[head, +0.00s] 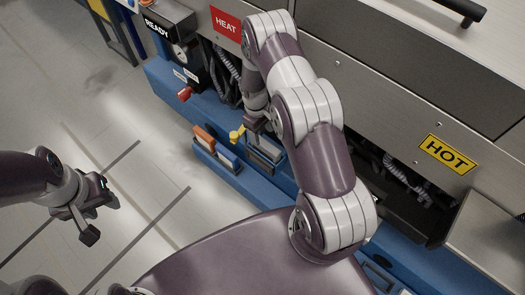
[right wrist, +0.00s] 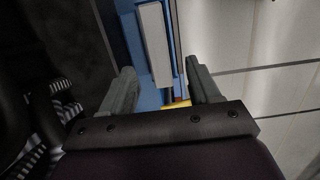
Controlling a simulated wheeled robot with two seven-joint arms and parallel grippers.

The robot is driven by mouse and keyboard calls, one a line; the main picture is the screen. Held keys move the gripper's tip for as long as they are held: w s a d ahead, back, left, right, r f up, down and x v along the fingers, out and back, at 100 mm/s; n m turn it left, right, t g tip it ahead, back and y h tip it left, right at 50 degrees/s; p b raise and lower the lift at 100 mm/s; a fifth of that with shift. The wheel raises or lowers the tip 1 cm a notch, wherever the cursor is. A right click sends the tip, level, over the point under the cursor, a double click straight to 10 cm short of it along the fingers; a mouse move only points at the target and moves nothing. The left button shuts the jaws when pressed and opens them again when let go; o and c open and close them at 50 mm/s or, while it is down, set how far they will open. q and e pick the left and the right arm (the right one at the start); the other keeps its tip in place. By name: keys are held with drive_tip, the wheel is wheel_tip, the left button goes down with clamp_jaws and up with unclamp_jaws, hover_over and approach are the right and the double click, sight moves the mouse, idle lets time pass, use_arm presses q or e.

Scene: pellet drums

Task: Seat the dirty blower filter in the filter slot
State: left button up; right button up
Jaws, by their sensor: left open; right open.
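My right gripper (head: 258,122) reaches down over the blue ledge at the machine's front, mostly hidden by its own arm. In the right wrist view its two fingers (right wrist: 160,92) are apart, with nothing visibly held. A pale grey slab (right wrist: 155,45) in a blue surround lies beyond and between them. A grey slab-like piece (head: 265,148) also shows just below this gripper in the head view; I cannot tell whether it is the dirty filter or the slot. A small yellow part (head: 237,133) is beside the gripper. My left gripper (head: 85,208) is open and empty over the floor.
An orange-topped piece (head: 204,135) and a blue-topped piece (head: 227,156) stand on the blue ledge left of the right gripper. Hoses (head: 226,65) and a red knob (head: 185,93) are nearby. A HOT sign (head: 447,153) marks the right panel. The floor at left is clear.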

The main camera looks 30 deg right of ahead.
sight(266, 144)
drive_tip(key=f, duration=0.4)
drive_tip(key=s+f, duration=0.1)
drive_tip(key=f, duration=0.2)
drive_tip(key=shift+d+f+b, duration=0.1)
drive_tip(key=shift+d+b, duration=0.25)
drive_tip(key=shift+d, duration=0.05)
drive_tip(key=shift+s, duration=0.1)
clamp_jaws()
